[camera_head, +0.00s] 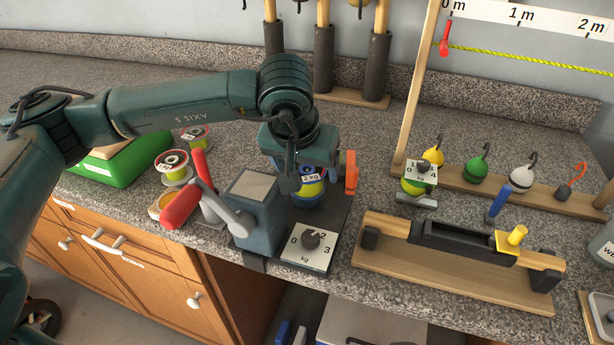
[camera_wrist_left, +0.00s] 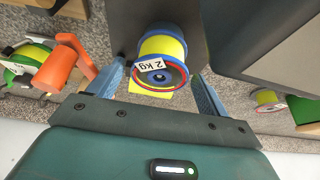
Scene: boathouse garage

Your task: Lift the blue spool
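The blue spool (camera_head: 309,188) has blue flanges, yellow line and a "2 kg" label. It stands on the dark plate of the bench scale, beside a grey block. It also shows in the left wrist view (camera_wrist_left: 162,50), between the two blue fingers. My left gripper (camera_head: 304,172) reaches down over it from above. In the left wrist view my left gripper (camera_wrist_left: 160,80) is open, one finger on each side of the spool, with small gaps visible. In the head view the gripper partly hides the spool's top. My right gripper is not in view.
A grey block (camera_head: 257,200) with a red-handled lever stands close left of the spool, an orange part (camera_head: 351,172) close right. A dial plate (camera_head: 308,250) is in front. Other spools (camera_head: 173,163) lie left; a wooden jig (camera_head: 450,262) is right.

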